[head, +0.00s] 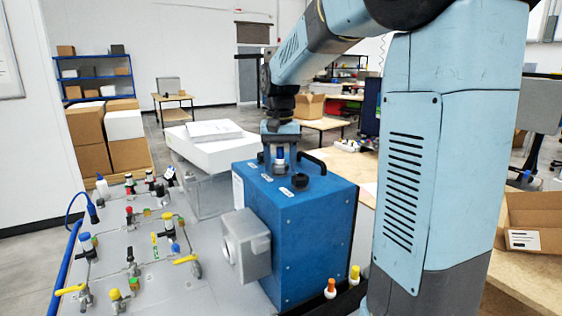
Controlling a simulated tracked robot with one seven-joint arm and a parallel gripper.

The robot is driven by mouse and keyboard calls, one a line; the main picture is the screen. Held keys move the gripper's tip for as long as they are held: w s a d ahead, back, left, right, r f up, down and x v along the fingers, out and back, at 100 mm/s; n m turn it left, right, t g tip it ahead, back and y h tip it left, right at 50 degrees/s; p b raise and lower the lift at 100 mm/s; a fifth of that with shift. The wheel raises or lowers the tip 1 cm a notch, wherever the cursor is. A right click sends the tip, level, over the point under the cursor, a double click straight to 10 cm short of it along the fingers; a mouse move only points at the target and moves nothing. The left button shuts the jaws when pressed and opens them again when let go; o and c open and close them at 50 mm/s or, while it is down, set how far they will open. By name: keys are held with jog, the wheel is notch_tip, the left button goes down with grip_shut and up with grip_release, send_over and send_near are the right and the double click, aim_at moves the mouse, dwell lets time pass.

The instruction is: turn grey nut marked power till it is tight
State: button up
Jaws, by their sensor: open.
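The blue analyser box (310,235) stands at the middle, with small white labels (285,191) on its top, too small to read. My gripper (280,165) points down at the back of the box's top, jaws open. A small part with a blue upper and grey lower section (280,156) shows between the fingers; I cannot tell whether they touch it. The grey nut marked power cannot be made out for certain; it may be at the fingers. A black knob (300,181) sits on the top, in front of my gripper.
A black handle (312,161) rises from the box's top right of my gripper. A grey square housing (246,245) juts from its front. Left is a grey panel (150,285) with several valves and fittings. A white case (215,150) lies behind the box.

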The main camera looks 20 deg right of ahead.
jog(key=n, duration=0.5)
jog(key=shift+n, duration=0.4)
jog(key=shift+c, duration=0.3)
jog(key=c, duration=0.9)
jog(key=m, duration=1)
jog(key=o, duration=1)
jog(key=shift+c, duration=0.2)
jog(key=shift+r, duration=5)
